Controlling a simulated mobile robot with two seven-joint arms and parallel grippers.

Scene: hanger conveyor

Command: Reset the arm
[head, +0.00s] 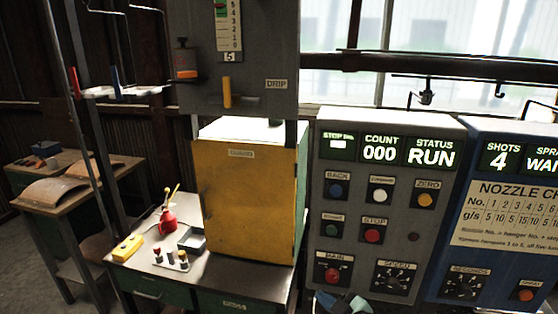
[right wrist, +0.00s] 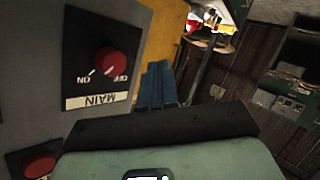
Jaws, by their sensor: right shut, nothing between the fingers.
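My right gripper (head: 343,303) shows only partly at the bottom edge of the head view, just below the red MAIN knob (head: 333,275) of the grey control panel (head: 327,215). In the right wrist view its blue fingers (right wrist: 160,84) are together with nothing between them. They stand to the right of the MAIN knob (right wrist: 110,62), apart from it as seen there. The knob has OFF and ON marks. My left gripper is in neither view.
The panel display (head: 380,152) reads COUNT 000 and STATUS RUN. A blue nozzle panel (head: 482,252) stands at the right. A yellow cabinet (head: 240,205) stands left of the grey panel, beside a bench with a red oil can (head: 168,222) and a yellow block (head: 128,248).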

